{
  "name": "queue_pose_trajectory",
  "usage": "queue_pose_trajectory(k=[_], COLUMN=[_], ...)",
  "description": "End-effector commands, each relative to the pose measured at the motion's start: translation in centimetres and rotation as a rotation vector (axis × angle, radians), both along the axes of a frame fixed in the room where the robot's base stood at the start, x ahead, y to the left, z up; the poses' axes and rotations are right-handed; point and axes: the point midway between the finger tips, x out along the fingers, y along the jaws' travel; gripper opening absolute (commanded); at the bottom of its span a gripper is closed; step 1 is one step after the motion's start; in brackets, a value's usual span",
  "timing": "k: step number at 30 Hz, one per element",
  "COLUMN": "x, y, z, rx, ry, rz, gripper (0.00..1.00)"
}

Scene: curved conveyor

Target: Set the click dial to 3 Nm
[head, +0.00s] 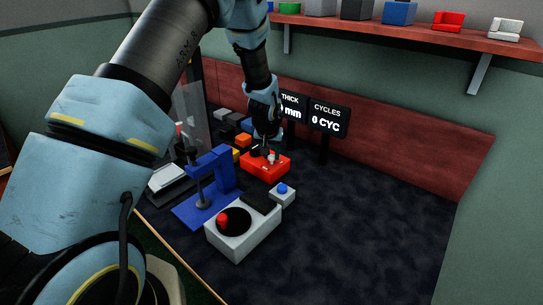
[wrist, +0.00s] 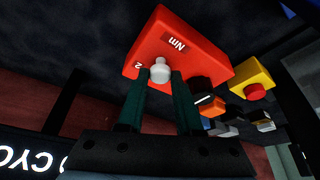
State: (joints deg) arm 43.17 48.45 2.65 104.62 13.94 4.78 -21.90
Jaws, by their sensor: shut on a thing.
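The red box marked "Nm" (wrist: 190,35) fills the upper middle of the wrist view. It also stands on the dark tabletop in the head view (head: 263,168). A pale rounded knob (wrist: 160,68) stands on it, with a small white character, perhaps a 2, beside it. My gripper (wrist: 161,82) is shut on this pale knob, one dark green finger on each side. A black knob (wrist: 202,86) with a white line sits on the same box, to the right of the fingers. In the head view my gripper (head: 267,145) points down at the box. The dial's exact setting cannot be read.
A blue press (head: 215,180) and a grey box with a red knob (head: 242,240) stand in front of the red box. A small box with a blue button (head: 282,195) is near. Display signs (head: 325,118) stand behind. The table to the right is clear.

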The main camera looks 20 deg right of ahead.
Motion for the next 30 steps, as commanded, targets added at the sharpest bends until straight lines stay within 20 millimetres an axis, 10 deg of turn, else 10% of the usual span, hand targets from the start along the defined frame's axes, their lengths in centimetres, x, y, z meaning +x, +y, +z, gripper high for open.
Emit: queue_pose_trajectory(k=[30], x=[0.24], y=[0.28], z=[-0.01], rx=[0.001], ry=[0.002], rz=[-0.508], gripper=[0.00])
